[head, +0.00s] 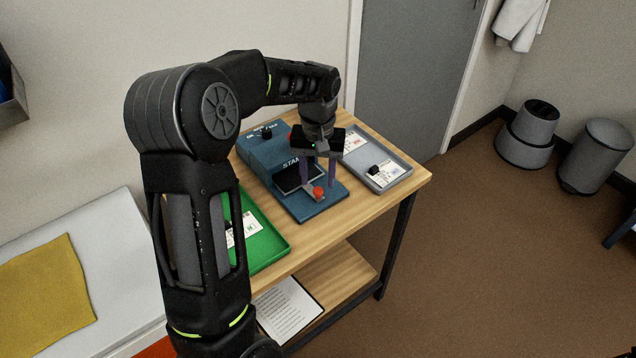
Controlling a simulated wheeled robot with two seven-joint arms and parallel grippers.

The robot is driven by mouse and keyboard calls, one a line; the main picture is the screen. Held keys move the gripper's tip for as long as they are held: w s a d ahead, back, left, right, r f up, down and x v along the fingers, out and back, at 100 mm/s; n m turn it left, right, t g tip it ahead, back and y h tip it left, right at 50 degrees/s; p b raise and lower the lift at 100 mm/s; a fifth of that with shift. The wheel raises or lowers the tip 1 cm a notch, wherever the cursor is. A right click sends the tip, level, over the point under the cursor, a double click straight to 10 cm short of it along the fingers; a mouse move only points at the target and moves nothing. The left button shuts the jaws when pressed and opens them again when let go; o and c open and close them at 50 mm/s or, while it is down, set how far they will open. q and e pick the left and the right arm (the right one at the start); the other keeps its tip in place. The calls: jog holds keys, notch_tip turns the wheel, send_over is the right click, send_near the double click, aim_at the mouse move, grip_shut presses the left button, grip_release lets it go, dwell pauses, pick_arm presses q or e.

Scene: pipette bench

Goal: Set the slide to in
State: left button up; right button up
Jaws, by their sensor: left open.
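A blue bench device (268,155) with white lettering stands on the wooden table. My right gripper is out of view.
A green tray (272,247) with a card is left of the device, partly behind my left arm. A grey tray (398,170) with cards and a small black object is to the right. Bare wood (345,222) shows at the table's front edge.

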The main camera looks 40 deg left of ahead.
aim_at(318, 189)
pick_arm(q)
jog(key=shift+f, duration=1.6)
jog(key=shift+c, duration=0.5)
grip_shut()
